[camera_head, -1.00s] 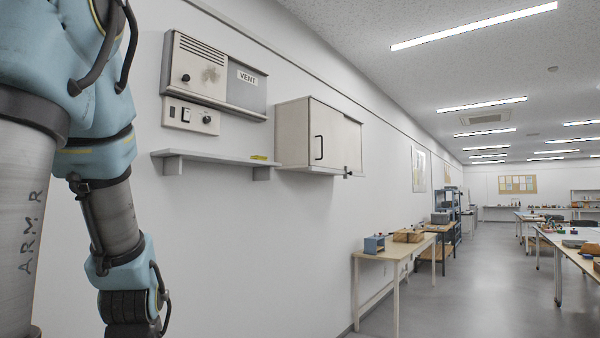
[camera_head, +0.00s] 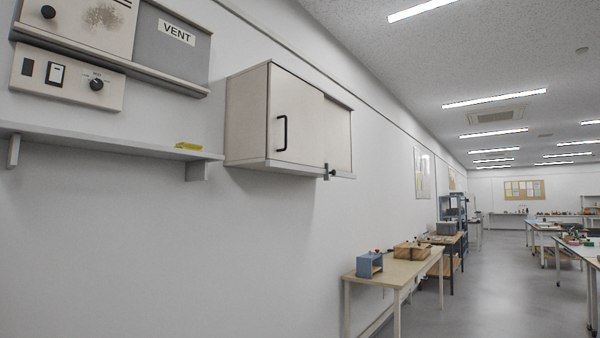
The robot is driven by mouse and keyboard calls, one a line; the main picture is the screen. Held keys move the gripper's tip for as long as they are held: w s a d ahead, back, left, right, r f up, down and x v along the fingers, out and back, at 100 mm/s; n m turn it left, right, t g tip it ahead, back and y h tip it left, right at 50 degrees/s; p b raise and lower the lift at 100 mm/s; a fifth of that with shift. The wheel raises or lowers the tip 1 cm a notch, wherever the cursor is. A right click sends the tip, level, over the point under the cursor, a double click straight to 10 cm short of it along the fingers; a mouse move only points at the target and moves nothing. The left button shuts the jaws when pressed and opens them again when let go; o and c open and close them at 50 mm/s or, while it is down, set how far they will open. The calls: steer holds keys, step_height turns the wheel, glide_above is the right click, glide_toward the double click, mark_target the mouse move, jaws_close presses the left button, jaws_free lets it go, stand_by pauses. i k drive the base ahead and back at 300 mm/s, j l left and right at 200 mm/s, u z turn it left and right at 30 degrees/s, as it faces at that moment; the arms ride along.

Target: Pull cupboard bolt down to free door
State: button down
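A pale wall cupboard (camera_head: 292,122) hangs on the left wall in the middle of the head view. Its near door (camera_head: 296,118) is shut and carries a black bar handle (camera_head: 282,133). A small dark bolt (camera_head: 328,172) sits at the cupboard's lower edge, near the line between the door and the panel to its right. It is too small to tell its exact position. My gripper and arm are not in view.
A grey shelf (camera_head: 110,143) with a yellow item (camera_head: 189,146) is on the wall left of the cupboard, below a vent panel (camera_head: 180,50) and a switch box (camera_head: 68,78). A wooden table (camera_head: 392,271) stands beyond at the lower right. The grey floor (camera_head: 500,260) is open on the right.

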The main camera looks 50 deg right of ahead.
mark_target(328, 178)
steer(key=i+l+u, duration=0.1)
steer(key=l, duration=2.7)
steer(key=i+u, duration=0.05)
